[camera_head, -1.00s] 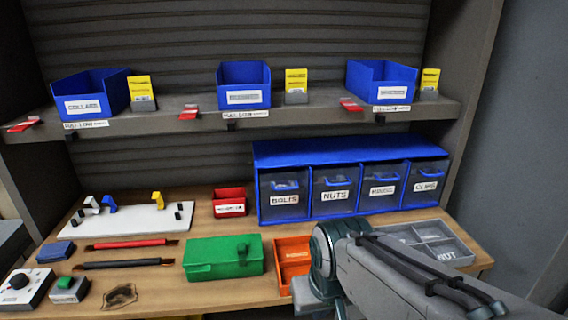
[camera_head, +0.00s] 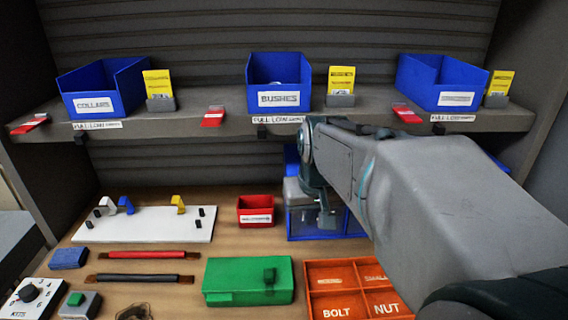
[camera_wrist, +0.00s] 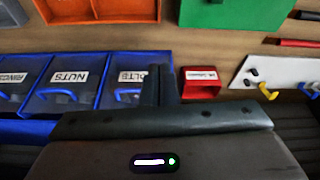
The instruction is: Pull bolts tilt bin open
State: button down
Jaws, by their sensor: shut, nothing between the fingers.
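The bolts tilt bin (camera_head: 298,222) is the end bin of the blue bin cabinet (camera_head: 291,158), mostly hidden behind my arm in the head view. In the wrist view the bolts bin (camera_wrist: 115,95) shows its partly covered label and blue handle (camera_wrist: 127,97). Its front looks level with the nuts bin (camera_wrist: 66,88), so it appears closed. My gripper (camera_head: 326,218) points down in front of the bolts bin. In the wrist view my gripper (camera_wrist: 160,72) is shut and empty, overlapping the bin's label edge. Whether it touches the bin cannot be told.
A red bin (camera_head: 255,210) stands beside the cabinet. A green box (camera_head: 249,280) and an orange divided tray (camera_head: 357,290) lie in front on the bench. A shelf (camera_head: 230,128) with blue open bins runs above. A white peg board (camera_head: 150,224) lies at left.

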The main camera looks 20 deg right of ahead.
jog(key=w+d+r+m+p, duration=0.1)
jog(key=w+d+r, duration=0.5)
jog(key=d, duration=0.2)
jog(key=x, duration=1)
jog(key=shift+w+p, duration=0.25)
jog(key=shift+p, duration=0.2)
jog(key=shift+d+f+b, duration=0.1)
jog(key=shift+f+b, duration=0.05)
jog(key=shift+b, duration=0.15)
